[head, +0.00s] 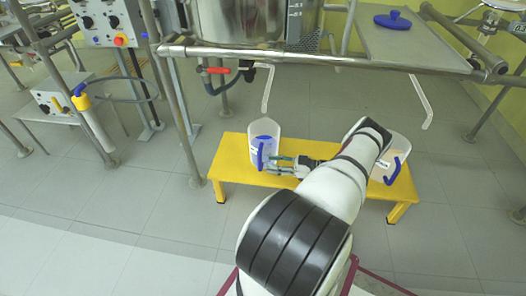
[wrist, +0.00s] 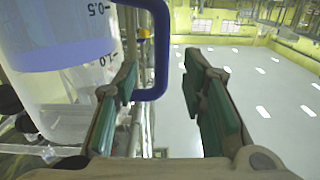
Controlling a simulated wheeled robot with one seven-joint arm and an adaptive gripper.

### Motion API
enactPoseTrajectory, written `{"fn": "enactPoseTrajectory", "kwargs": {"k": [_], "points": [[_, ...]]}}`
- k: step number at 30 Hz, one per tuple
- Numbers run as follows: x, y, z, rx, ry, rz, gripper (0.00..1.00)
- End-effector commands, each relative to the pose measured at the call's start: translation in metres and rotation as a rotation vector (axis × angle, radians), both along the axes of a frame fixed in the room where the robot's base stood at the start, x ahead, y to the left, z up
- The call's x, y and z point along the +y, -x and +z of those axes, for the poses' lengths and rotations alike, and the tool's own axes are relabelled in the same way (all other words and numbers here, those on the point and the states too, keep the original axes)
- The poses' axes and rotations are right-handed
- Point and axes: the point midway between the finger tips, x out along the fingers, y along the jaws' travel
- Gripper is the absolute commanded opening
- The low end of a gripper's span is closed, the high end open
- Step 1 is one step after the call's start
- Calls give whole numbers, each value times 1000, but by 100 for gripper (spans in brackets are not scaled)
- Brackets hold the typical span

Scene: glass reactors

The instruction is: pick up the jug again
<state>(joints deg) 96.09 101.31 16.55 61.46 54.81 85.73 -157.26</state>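A clear jug (head: 264,150) with a blue handle stands upright on the left end of the yellow bench (head: 225,165). In the wrist view this jug (wrist: 75,95) fills the left side, with black scale marks and its blue handle (wrist: 161,50) large. My gripper (head: 281,165) is beside the jug at its handle side, with green pads on the fingers. In the wrist view my gripper (wrist: 163,85) is open, and the handle's outer bar shows in the gap between the fingertips. No finger is clearly pressing on it. A second jug (head: 397,158) with a blue handle stands on the bench's right end, partly behind my arm.
A steel frame (head: 330,59) with a large vessel (head: 240,18) stands over the bench's far side. A red-handled valve (head: 216,70) hangs near the left jug. A blue lid (head: 393,20) lies on the grey shelf (head: 415,45). Floor is clear left of the bench.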

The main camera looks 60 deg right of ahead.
Motion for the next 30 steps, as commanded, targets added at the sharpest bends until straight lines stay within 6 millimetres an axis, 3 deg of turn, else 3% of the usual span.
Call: {"fn": "enactPoseTrajectory", "kwargs": {"k": [5,15,24,30], "points": [[5,-10,0,1,-2,2,38],[22,-49,2,0,0,2,38],[24,-54,3,0,0,1,38],[24,-54,3,0,0,1,0]]}}
